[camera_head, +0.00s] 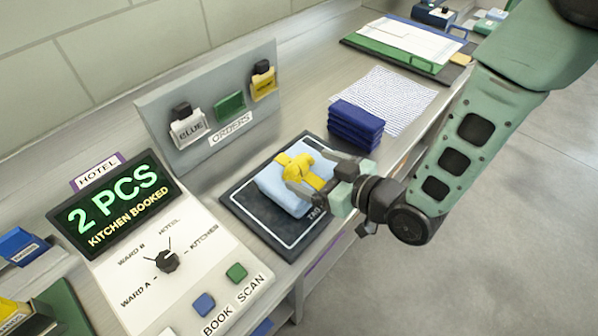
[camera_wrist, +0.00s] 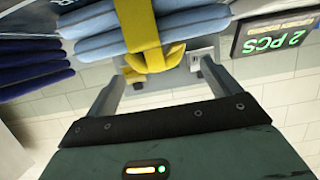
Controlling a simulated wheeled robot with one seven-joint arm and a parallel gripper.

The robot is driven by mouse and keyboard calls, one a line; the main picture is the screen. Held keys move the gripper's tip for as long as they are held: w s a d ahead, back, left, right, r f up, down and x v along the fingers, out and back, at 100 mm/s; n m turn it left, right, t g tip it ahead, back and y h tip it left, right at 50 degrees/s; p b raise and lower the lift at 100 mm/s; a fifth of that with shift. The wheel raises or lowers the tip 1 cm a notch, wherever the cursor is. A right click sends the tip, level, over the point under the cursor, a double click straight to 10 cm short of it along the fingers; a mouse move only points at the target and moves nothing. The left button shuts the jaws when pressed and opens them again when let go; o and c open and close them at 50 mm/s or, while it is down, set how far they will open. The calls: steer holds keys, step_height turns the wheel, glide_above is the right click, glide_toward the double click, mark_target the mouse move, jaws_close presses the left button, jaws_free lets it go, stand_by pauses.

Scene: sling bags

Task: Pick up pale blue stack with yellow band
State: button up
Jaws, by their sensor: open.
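The pale blue stack (camera_head: 282,185) lies on a black mat (camera_head: 243,199) with a white outline. A yellow band (camera_head: 297,166) wraps it and has a raised yellow knot or loop on top. My gripper (camera_head: 308,177) is at the stack's right side, its fingers reaching over the yellow band. In the wrist view the stack (camera_wrist: 95,38) and band (camera_wrist: 150,40) are just beyond the two spread fingers of my gripper (camera_wrist: 165,80). The fingers are open, and I cannot tell whether they touch the band.
A dark blue folded stack (camera_head: 356,124) stands just behind the mat, beside a patterned sheet (camera_head: 391,97). A console (camera_head: 165,250) with a "2 PCS" screen (camera_head: 118,205) is at left. An upright panel (camera_head: 215,105) with tags stands behind. The counter's front edge is close on the right.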

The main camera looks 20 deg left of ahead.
mark_target(305, 165)
steer(key=p+x, duration=0.2)
steer(key=x, duration=0.2)
steer(key=shift+w+a+r, duration=0.1)
steer(key=shift+w+r, duration=0.05)
steer(key=shift+w, duration=0.1)
steer(key=shift+w+a+f, duration=0.15)
steer(key=shift+a+f, duration=0.1)
steer(key=shift+a, duration=0.15)
steer(key=c, duration=1.3)
steer(key=shift+r, duration=0.1)
steer(key=c, duration=0.4)
steer(key=shift+o, duration=0.2)
